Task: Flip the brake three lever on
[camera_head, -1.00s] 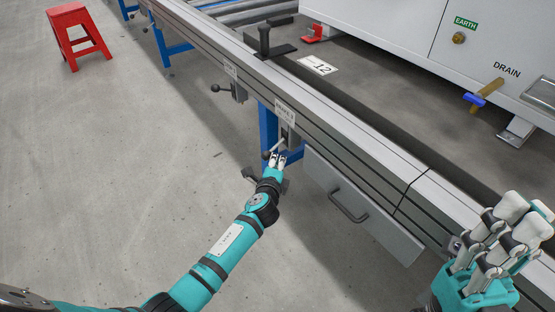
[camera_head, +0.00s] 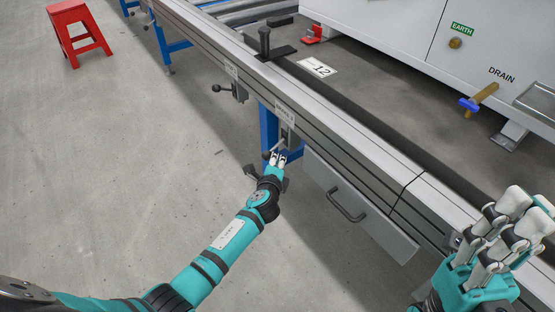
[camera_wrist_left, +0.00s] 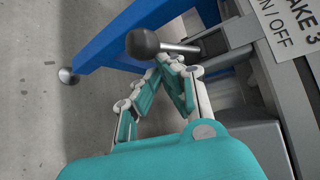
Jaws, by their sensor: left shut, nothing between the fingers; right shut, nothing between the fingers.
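The brake three lever (camera_wrist_left: 150,44) is a grey rod with a dark round knob. In the left wrist view it sticks out to the left from its bracket, just beyond my left fingertips. Its label (camera_wrist_left: 290,30) reads "AKE 3 ON / OFF", with the start cut off. My left gripper (camera_wrist_left: 172,62) is shut and empty, with its fingertips close below the rod; I cannot tell if they touch it. In the head view the left gripper (camera_head: 278,158) covers part of the lever area under the label (camera_head: 285,112). My right gripper (camera_head: 515,225) is shut and empty at the right edge.
Another lever (camera_head: 222,89) sits further along the rail (camera_head: 330,128). A drawer with a handle (camera_head: 347,206) hangs under the rail, right of my left gripper. A blue leg (camera_head: 268,128) stands behind the lever. A red stool (camera_head: 78,32) is far off on open floor.

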